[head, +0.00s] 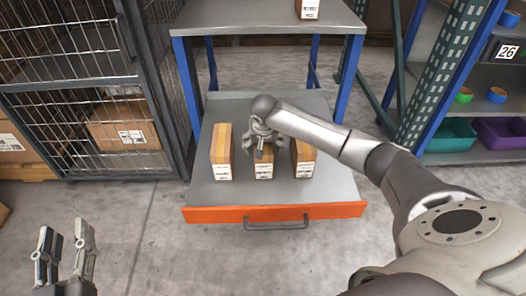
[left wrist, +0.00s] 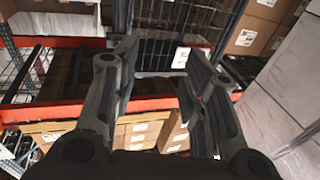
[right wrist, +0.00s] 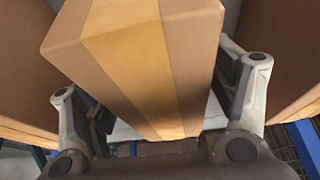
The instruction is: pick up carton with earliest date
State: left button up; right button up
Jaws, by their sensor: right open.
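Three brown cartons with tan tape and white labels stand in a row on a grey pull-out shelf (head: 205,197): a left carton (head: 222,152), a middle carton (head: 263,171) and a right carton (head: 303,158). The dates are too small to read. My right gripper (head: 262,153) is open above the middle carton and partly hides it. In the right wrist view the middle carton (right wrist: 150,60) sits between the spread fingers (right wrist: 160,105), with neighbouring cartons at both sides. My left gripper (head: 64,252) is open and empty over the floor, and its fingers (left wrist: 160,85) stand apart.
Another carton (head: 310,9) stands on the grey upper shelf (head: 260,20) above. A wire cage (head: 75,85) with boxes stands at the left. A rack with a green bin (head: 452,136) and a purple bin (head: 500,134) is at the right. The floor in front is clear.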

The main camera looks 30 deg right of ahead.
jog(key=shift+f, duration=0.2)
dwell(0.9)
jog(key=c, duration=1.3)
jog(key=shift+c, duration=0.7)
jog(key=shift+r, duration=0.1)
